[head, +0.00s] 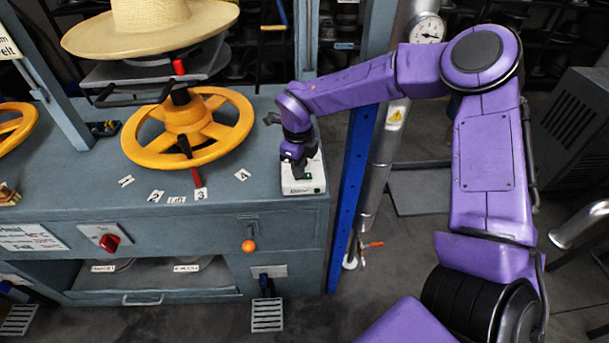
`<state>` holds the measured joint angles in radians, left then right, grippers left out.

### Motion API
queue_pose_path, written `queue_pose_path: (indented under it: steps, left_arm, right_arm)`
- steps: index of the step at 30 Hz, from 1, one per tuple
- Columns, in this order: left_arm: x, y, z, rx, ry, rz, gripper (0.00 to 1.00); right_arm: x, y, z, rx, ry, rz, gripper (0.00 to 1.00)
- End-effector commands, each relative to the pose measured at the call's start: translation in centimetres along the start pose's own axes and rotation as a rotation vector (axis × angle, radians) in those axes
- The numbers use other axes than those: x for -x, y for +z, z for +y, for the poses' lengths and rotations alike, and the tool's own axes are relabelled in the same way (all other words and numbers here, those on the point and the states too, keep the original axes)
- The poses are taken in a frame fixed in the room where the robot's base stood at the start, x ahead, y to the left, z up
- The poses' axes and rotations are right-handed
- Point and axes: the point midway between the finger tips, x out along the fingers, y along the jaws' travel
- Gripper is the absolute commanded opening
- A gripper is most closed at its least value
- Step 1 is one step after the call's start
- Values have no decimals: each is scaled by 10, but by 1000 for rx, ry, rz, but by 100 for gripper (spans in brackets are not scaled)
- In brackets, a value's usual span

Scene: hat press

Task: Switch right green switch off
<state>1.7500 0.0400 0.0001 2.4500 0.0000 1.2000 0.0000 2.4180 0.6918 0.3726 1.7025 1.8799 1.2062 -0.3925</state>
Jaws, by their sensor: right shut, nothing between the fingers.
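A small white switch box (304,187) with a green mark on its front sits at the right end of the grey bench top. My right gripper (301,175) is shut and empty, pointing down over the top of this box. Its fingertips are at or just above the box's top; I cannot tell whether they touch. The gripper hides most of the switch on top, so its position cannot be read. My left gripper is not in view.
A yellow handwheel (222,142) and a straw hat (150,25) on the press stand left of the box. A blue post (352,185) and a silver pipe (379,170) with a gauge (428,29) rise to its right. A red knob (109,243) is on the bench front.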

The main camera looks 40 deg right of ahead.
Motion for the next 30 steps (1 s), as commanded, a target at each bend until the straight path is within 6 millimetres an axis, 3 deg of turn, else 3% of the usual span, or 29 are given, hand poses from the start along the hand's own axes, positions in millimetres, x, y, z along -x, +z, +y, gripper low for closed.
queue_pose_path:
  steps: [5, 25, 30]
  left_arm:
    - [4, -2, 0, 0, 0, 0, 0]
    - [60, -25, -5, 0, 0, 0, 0]
    - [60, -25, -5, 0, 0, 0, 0]
  right_arm:
    - [2, -2, 1, 0, 4, 6, 0]
    - [68, -1, 0, 0, 2, 3, 0]
    - [68, -1, 0, 0, 2, 4, 0]
